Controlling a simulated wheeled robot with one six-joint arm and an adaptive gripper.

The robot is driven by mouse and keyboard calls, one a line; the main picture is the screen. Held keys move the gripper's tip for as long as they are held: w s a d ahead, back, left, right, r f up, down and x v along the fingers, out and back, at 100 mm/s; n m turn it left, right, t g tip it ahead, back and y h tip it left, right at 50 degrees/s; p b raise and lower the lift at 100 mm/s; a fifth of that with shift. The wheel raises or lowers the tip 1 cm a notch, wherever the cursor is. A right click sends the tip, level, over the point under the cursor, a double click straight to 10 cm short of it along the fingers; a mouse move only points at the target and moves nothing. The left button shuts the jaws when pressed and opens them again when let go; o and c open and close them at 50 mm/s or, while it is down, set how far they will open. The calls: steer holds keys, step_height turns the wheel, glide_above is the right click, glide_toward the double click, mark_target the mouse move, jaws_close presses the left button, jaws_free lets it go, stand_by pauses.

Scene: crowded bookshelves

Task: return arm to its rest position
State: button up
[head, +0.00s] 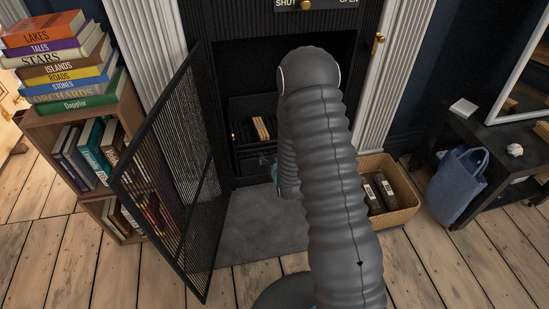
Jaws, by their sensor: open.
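My grey ribbed arm rises from the bottom of the head view, bends at an elbow in front of the fireplace, and its far part reaches down and away toward the firebox. A small teal part of my arm's far end shows just left of the forearm. I cannot tell whether it is wrist or gripper. My gripper itself is hidden behind the arm, so its fingers and anything near them do not show. The black fireplace (223,75) is open, with a few pale sticks (261,128) in its grate.
A black mesh screen door (165,170) stands swung open at left. Beyond it is a bookcase (60,128) topped with stacked books (65,60). A wicker basket (402,188) with dark logs stands right of my arm. A blue bag (457,183) leans by a dark table (500,140).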

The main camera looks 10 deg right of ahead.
steer(key=shift+s, duration=0.35)
steer(key=s+f+g, duration=0.5)
steer(key=s+f, duration=0.2)
steer(key=f, duration=0.1)
steer(key=s+r+g, duration=0.2)
steer(key=s+g, duration=0.2)
steer(key=s, duration=0.2)
steer(key=s+r, duration=0.7)
steer(key=r, duration=0.6)
steer(key=s+r, duration=0.8)
steer(key=r, duration=0.5)
steer(key=s+r+t, duration=0.1)
steer(key=s+r, duration=0.7)
steer(key=r, duration=0.5)
steer(key=shift+d+r, duration=0.15)
steer(key=shift+r, duration=0.1)
